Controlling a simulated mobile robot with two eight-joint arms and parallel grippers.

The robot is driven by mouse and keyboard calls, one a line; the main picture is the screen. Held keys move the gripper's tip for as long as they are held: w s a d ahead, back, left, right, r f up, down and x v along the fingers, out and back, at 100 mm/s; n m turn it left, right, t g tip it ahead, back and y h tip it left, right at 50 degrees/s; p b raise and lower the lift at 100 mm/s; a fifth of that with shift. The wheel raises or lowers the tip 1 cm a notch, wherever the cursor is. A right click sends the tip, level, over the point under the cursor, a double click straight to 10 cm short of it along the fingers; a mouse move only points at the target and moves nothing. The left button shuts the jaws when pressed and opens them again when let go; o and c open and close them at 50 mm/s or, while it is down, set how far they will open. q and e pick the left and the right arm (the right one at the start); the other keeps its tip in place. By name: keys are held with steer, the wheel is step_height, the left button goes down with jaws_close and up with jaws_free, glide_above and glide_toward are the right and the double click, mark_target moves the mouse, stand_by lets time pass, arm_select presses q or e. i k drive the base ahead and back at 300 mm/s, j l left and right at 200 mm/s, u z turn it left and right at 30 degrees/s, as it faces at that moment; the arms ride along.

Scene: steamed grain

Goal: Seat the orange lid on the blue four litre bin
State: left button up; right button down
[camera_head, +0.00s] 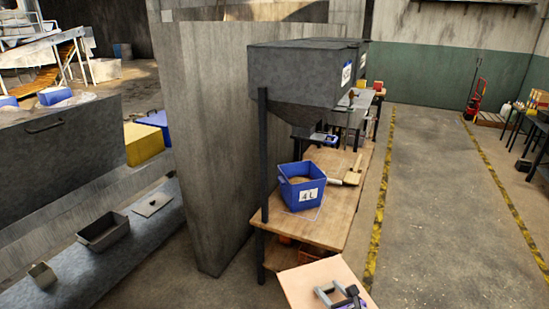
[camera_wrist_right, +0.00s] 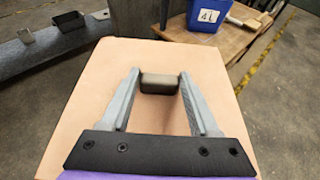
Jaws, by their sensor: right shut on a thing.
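The orange lid (camera_head: 312,275) is a flat, pale orange square panel at the bottom of the head view, in front of the table's near end. My right gripper (camera_head: 336,292) is shut on the lid's small block handle. In the right wrist view the handle sits between the fingertips (camera_wrist_right: 160,84) and the lid (camera_wrist_right: 95,85) spreads beneath them. The blue four litre bin (camera_head: 297,194) stands upright and open on the wooden table, with grain inside and a 4L label. The bin also shows at the top of the right wrist view (camera_wrist_right: 188,18), apart from the lid. My left gripper is not in view.
The wooden table (camera_head: 318,228) has a dark post (camera_head: 264,150) at its left, under a grey hopper (camera_head: 300,75). A concrete wall (camera_head: 215,140) stands left. The floor (camera_head: 430,200) to the right is clear.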

mark_target(303, 184)
steer(key=i+j+z, duration=0.1)
steer(key=i, duration=1.3)
steer(key=i+j+z, duration=0.15)
steer(key=i, duration=0.35)
steer(key=i+j+z, duration=0.1)
steer(key=i, duration=0.35)
steer(key=i+j+z, duration=0.15)
steer(key=i+j, duration=0.25)
steer(key=i, duration=0.1)
